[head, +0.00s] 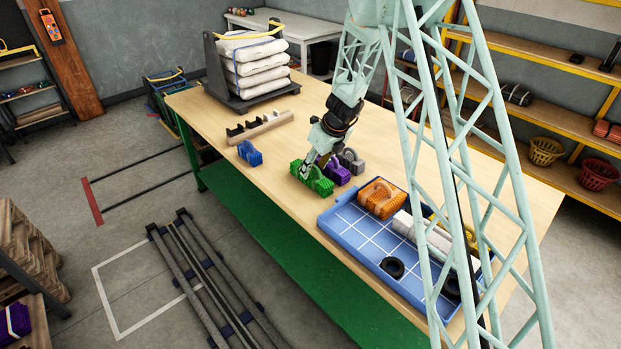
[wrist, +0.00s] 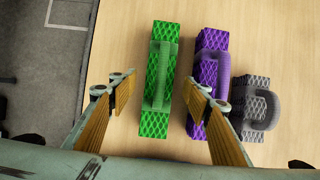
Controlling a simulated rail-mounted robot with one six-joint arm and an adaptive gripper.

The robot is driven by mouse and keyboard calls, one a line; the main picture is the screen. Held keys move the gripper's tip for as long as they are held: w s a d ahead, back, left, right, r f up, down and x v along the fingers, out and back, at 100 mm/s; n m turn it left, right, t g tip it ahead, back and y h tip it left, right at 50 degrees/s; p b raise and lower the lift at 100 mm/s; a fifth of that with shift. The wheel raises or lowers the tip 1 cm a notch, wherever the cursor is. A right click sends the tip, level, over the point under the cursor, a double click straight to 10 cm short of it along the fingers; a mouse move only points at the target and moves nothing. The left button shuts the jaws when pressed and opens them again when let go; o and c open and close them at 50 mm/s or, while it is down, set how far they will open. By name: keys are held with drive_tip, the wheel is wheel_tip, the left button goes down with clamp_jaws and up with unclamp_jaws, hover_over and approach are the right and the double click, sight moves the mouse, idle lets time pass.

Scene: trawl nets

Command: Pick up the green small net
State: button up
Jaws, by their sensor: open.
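The green small net (head: 318,184) is a bundle of green mesh lying on the wooden table, near its front edge. My gripper (head: 312,170) is open right over the net, pointing down. In the wrist view my gripper (wrist: 160,90) has one finger on each side of the net, with a gap showing on both sides. I cannot tell how far the fingertips are above the table.
A purple net (wrist: 209,85) lies close right of the green one, near my right finger, with a grey net (wrist: 253,95) beyond it. A blue net (head: 250,154) lies left. A blue tray (head: 343,237) holding an orange net (head: 380,197) stands right. Stacked white sacks (head: 252,68) stand behind.

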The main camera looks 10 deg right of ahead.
sight(311, 173)
drive_tip(key=shift+f, duration=0.1)
drive_tip(key=shift+b+x, duration=0.7)
drive_tip(key=shift+x, duration=1.8)
drive_tip(key=shift+c, duration=0.7)
drive_tip(key=c, duration=0.9)
drive_tip(key=shift+r+p, duration=1.7)
drive_tip(key=shift+r, duration=3.35)
